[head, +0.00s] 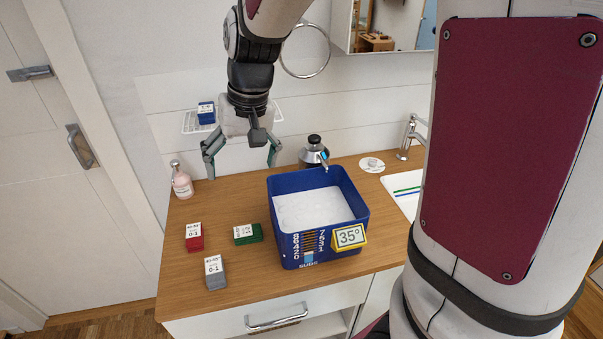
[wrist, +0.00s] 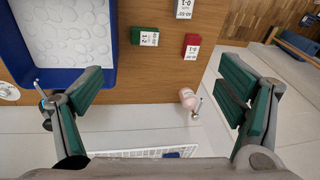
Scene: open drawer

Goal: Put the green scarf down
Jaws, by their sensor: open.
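A small green block-like bundle with a white label, which I take for the green scarf (head: 248,234), lies on the wooden counter left of the blue tub. It also shows in the wrist view (wrist: 143,37), flat on the wood and apart from my fingers. My gripper (head: 241,158) hangs above the back of the counter, with its fingers spread wide. Nothing is between the fingers in the wrist view (wrist: 160,98).
A blue tub (head: 285,220) with white contents and a 35° sign stands right of the green bundle. Red (head: 194,242) and grey (head: 215,280) bundles lie to its left and front. A pink bottle (head: 181,181), a dark-topped dispenser (head: 313,152) and a wire shelf (head: 190,123) are behind.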

